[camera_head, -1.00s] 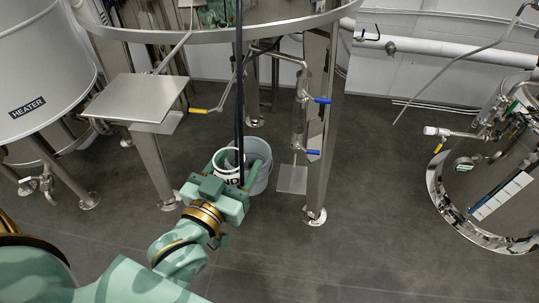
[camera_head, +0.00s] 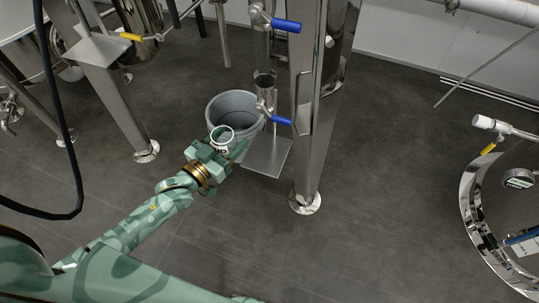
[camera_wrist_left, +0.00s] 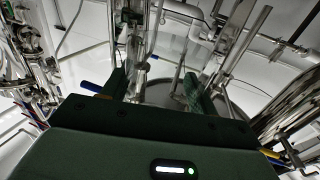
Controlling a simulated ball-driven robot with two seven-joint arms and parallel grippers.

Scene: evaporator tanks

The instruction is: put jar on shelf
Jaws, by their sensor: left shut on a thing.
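The jar (camera_head: 222,149) is small and white with an open top and dark marks on its side. My left gripper (camera_head: 225,145) is shut on it and holds it about upright, in front of the lower rim of a grey bucket (camera_head: 228,107) in the head view. A flat square metal plate (camera_head: 267,157), low beside a steel leg, lies just right of the jar. Another metal plate (camera_head: 97,49) juts from a leg at the upper left. I cannot tell which one is the shelf. In the wrist view my left gripper's fingers (camera_wrist_left: 155,90) show; the jar is not clear there. My right gripper is not in view.
A thick steel leg (camera_head: 310,130) stands right of the square plate, with blue-handled valves (camera_head: 285,25) beside it. A black hose (camera_head: 75,160) hangs at the left. A round steel tank base (camera_head: 475,215) is at the right. The floor between is clear.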

